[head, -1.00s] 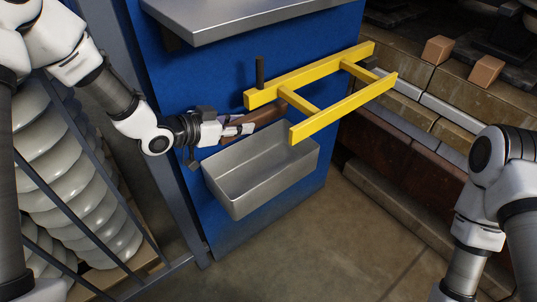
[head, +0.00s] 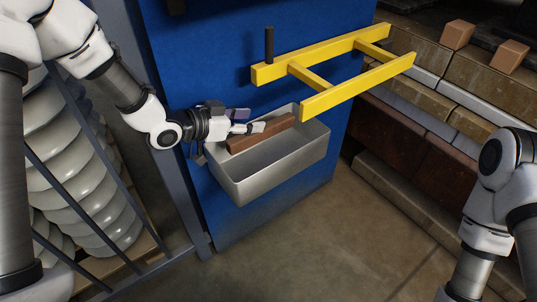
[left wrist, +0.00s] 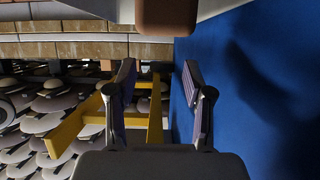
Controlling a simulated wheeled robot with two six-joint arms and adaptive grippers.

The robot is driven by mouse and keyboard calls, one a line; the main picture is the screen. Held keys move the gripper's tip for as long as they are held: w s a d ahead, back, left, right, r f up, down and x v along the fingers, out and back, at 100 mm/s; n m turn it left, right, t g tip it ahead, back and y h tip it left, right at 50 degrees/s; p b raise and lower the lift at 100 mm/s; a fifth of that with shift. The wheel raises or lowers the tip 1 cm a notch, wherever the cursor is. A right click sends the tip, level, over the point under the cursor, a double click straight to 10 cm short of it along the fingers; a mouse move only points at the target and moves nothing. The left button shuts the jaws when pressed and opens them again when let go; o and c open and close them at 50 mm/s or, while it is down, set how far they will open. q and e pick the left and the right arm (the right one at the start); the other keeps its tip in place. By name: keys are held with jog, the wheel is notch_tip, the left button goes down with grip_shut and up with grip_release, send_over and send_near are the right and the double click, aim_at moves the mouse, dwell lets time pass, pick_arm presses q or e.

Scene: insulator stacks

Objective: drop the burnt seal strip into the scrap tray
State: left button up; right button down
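The burnt seal strip (head: 262,135) is a brown bar. In the head view it shows within the outline of the grey metal scrap tray (head: 262,180), along the far wall. I cannot tell whether it touches the floor of the tray. My left gripper (head: 250,121) is just above the strip, at the tray's far left. In the left wrist view its two fingers (left wrist: 160,95) stand apart with nothing between them. A brown end of the strip (left wrist: 167,16) shows beyond them, at the top edge. My right gripper is out of view.
A yellow ladder-like frame (head: 330,96) juts out above the tray's right end. A dark peg (head: 269,44) stands by it on the blue cabinet (head: 215,60). A barred rack of pale insulators (head: 80,190) stands left. The floor (head: 300,250) in front is clear.

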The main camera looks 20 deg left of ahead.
pick_arm(q)
jog(key=v, duration=0.7)
jog(key=shift+s, duration=0.2)
jog(key=shift+a+r, duration=0.1)
jog(key=shift+a, duration=0.1)
